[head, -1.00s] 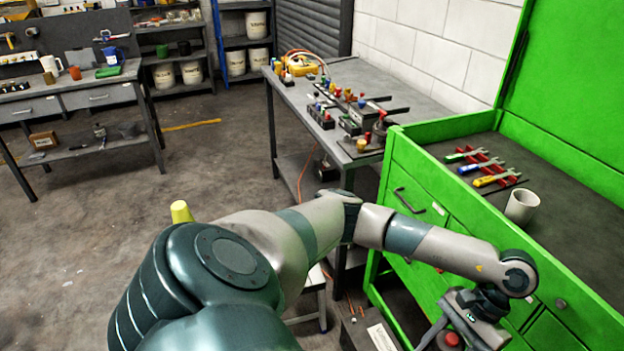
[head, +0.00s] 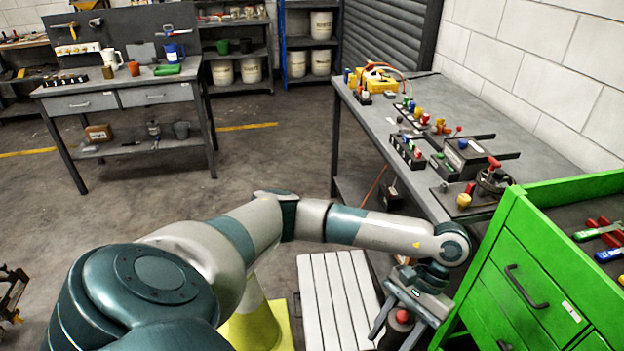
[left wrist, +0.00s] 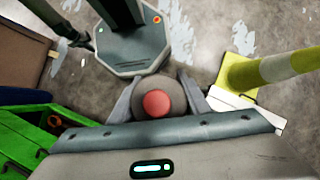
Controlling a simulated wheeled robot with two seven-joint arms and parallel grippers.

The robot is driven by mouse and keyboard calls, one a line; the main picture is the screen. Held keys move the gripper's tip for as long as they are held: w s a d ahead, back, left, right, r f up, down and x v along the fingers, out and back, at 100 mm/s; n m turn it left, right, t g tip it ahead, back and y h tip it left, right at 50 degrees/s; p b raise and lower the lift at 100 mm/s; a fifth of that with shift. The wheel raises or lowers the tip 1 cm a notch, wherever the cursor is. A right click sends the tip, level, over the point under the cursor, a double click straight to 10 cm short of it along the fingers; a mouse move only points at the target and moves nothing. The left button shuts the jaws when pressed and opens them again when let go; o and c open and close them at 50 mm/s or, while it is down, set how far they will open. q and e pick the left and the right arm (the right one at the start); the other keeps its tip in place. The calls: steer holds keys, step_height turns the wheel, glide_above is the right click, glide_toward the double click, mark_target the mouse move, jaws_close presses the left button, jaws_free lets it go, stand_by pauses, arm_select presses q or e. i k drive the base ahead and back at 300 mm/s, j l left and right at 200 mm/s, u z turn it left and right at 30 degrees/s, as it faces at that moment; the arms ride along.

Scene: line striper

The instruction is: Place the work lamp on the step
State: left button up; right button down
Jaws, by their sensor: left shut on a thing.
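My left gripper (head: 398,322) is shut on the work lamp (head: 402,317), of which a red round cap and a dark grey body show. The left wrist view also shows the lamp (left wrist: 157,103) between the two fingers; its lower part is hidden. The step (head: 338,300) is a white slatted platform on the floor, left of the gripper in the head view. A white edge of it (left wrist: 262,118) seems to show at the right of the left wrist view. The lamp is held beside the step in the picture; its height is unclear. My right gripper is out of view.
A yellow post with a white band (head: 252,318) stands left of the step. The green drawer cabinet (head: 530,275) is close on the right. A grey workbench (head: 450,120) with devices stands behind. Open floor (head: 260,170) lies toward the back left.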

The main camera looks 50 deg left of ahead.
mark_target(335, 318)
steer(key=i+j, duration=0.15)
steer(key=j, duration=0.25)
steer(key=i+j, duration=0.1)
steer(key=j, duration=0.35)
steer(key=i+j+u, duration=0.1)
steer(key=j, duration=0.3)
